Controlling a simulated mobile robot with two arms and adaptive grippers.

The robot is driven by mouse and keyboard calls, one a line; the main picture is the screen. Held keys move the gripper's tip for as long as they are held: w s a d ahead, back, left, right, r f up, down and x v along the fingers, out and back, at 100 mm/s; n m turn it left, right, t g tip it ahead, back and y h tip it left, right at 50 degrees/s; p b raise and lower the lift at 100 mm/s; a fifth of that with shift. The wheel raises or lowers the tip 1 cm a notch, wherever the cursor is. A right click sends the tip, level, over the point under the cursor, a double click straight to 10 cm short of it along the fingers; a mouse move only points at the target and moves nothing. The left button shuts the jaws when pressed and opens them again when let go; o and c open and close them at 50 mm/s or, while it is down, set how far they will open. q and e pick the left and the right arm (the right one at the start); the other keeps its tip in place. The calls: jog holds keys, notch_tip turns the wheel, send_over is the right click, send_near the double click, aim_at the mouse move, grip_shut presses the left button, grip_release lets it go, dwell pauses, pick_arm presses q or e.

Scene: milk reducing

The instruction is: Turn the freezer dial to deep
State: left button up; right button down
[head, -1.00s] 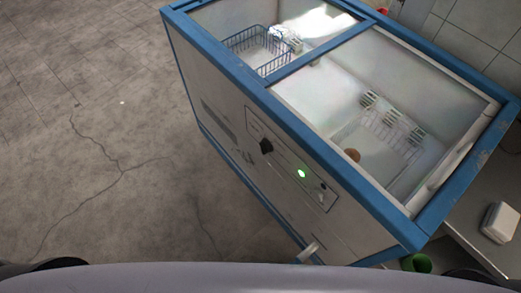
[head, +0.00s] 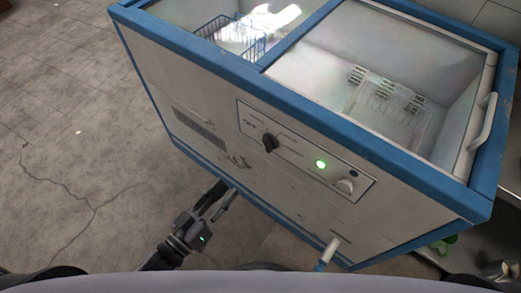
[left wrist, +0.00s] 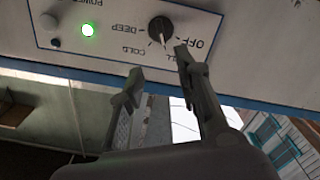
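The freezer (head: 210,100) is a white chest with blue edges. Its black dial (head: 270,143) sits on the front control panel. In the left wrist view the dial (left wrist: 160,28) is seen upside down, with OFF, DEEP, COLD and a partly hidden label around it. Its pale pointer mark faces down in the picture, near COLD and the partly hidden label. My left gripper (head: 224,190) is open and empty, below and left of the dial in the head view. In the left wrist view its fingers (left wrist: 158,68) are apart, short of the dial and not around it. My right gripper is not in view.
A lit green light (head: 321,164) and a pale knob (head: 345,186) are on the same panel. A small spout (head: 331,247) sticks out low on the front. The freezer's top shows a wire basket (head: 213,27). Open floor (head: 60,120) lies to the left.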

aim_at(264, 147)
pick_arm(q)
jog(key=x, duration=1.5)
jog(key=shift+w+d+f+p, duration=0.1)
jog(key=shift+w+d+p, duration=0.05)
jog(key=shift+w+p, duration=0.2)
grip_shut()
